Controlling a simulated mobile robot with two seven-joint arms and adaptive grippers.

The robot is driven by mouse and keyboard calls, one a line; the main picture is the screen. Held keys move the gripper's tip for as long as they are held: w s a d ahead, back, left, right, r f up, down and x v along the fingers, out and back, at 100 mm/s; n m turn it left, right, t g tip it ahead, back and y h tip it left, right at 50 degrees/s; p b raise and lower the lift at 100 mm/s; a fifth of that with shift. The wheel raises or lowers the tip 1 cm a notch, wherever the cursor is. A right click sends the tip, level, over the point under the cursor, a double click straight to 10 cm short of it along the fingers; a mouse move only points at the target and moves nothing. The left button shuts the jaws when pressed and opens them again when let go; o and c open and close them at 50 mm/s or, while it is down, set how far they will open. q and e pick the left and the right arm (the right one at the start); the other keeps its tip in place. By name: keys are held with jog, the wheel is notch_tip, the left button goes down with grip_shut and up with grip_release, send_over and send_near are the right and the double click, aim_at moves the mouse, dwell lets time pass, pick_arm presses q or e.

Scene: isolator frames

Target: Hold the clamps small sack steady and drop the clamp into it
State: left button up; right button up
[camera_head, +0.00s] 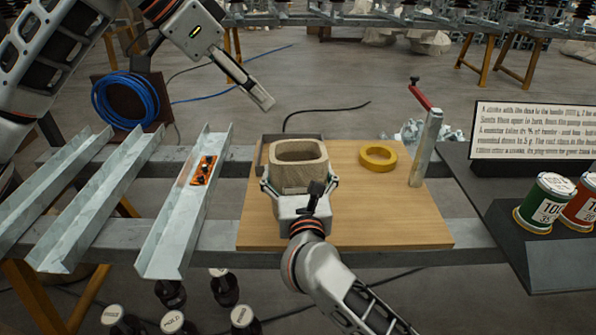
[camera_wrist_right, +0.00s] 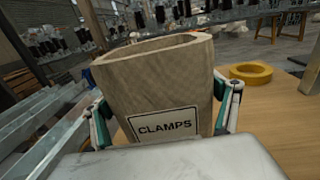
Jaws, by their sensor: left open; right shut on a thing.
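The small sack (camera_head: 299,172) is a tan, open-topped pouch standing upright on the wooden board. In the right wrist view its front (camera_wrist_right: 150,85) bears a label reading CLAMPS. My right gripper (camera_head: 300,186) is shut on the sack, with one finger on each side. My left gripper (camera_head: 258,95) is open and empty, above and behind the sack, a little to its left. An orange piece with black parts (camera_head: 204,170), possibly the clamp, lies in the right-hand metal channel, left of the board. The inside bottom of the sack is hidden.
The wooden board (camera_head: 390,215) also carries a yellow ring (camera_head: 378,158) and an upright metal post with a red handle (camera_head: 425,145). Metal channels (camera_head: 90,215) lie at left, near a blue cable coil (camera_head: 125,100). Labelled cans (camera_head: 545,203) and a sign (camera_head: 535,130) stand at right.

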jog(key=o, duration=1)
jog(key=shift+o, duration=0.2)
